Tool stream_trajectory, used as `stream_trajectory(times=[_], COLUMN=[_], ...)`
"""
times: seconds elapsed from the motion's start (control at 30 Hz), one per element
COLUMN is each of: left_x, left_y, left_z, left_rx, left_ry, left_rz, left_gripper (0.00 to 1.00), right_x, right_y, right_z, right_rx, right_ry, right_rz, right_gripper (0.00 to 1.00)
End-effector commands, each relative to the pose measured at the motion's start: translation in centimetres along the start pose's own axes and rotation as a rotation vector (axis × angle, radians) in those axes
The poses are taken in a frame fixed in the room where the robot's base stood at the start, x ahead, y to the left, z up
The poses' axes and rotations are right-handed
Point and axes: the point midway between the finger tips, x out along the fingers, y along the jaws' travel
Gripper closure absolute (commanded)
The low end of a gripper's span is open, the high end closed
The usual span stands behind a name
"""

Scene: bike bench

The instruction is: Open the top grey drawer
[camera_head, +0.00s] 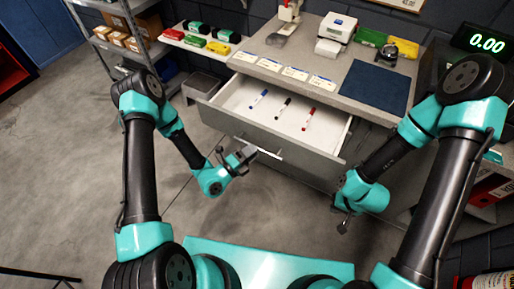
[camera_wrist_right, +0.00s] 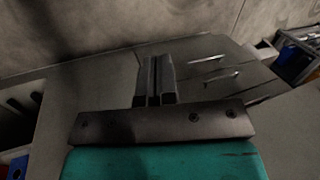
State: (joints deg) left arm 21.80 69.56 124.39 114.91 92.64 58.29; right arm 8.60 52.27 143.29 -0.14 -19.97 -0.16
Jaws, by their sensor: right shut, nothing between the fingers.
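The top grey drawer (camera_head: 292,146) stands pulled out from the bench, its inside showing. A blue marker (camera_head: 259,98), a black marker (camera_head: 283,108) and a red marker (camera_head: 308,119) lie in it. My left gripper (camera_head: 247,154) is at the left part of the drawer's front, by its pale bar handle (camera_head: 268,153). I cannot tell whether it touches the handle or whether its fingers are open. My right gripper (camera_head: 343,226) is shut and empty, low and to the right of the drawer. Its closed fingers (camera_wrist_right: 155,82) also show in the right wrist view.
The benchtop (camera_head: 314,66) holds paper labels, a dark blue mat (camera_head: 374,87), a white scale (camera_head: 338,27) and a green box (camera_head: 370,37). A shelf unit (camera_head: 120,42) stands at the left. The floor (camera_head: 70,150) at the left is clear.

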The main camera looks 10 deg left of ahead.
Motion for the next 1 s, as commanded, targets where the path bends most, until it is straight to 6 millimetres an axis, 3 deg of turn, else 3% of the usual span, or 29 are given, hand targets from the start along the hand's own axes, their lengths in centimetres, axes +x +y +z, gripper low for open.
stream_trajectory(times=[0.2,0.57,0.93,1.0], left_x=[2.3,2.7,2.6,2.6], left_y=[0.0,0.0,0.0,0.0], left_z=[0.0,0.0,0.0,0.0], left_rx=[0.001,0.0,0.0,0.0], left_ry=[0.002,0.0,0.0,0.001], left_rz=[0.0,0.001,0.001,0.001], left_gripper=[0.63,0.63,0.99,1.0], right_x=[0.0,0.0,0.0,0.0], right_y=[0.0,0.0,0.0,0.0], right_z=[0.0,0.0,0.0,0.0], right_rx=[0.0,0.0,0.0,0.0], right_ry=[0.0,0.0,0.0,0.0], right_rz=[0.0,0.0,0.0,0.0], right_gripper=[1.0,1.0,1.0,1.0])
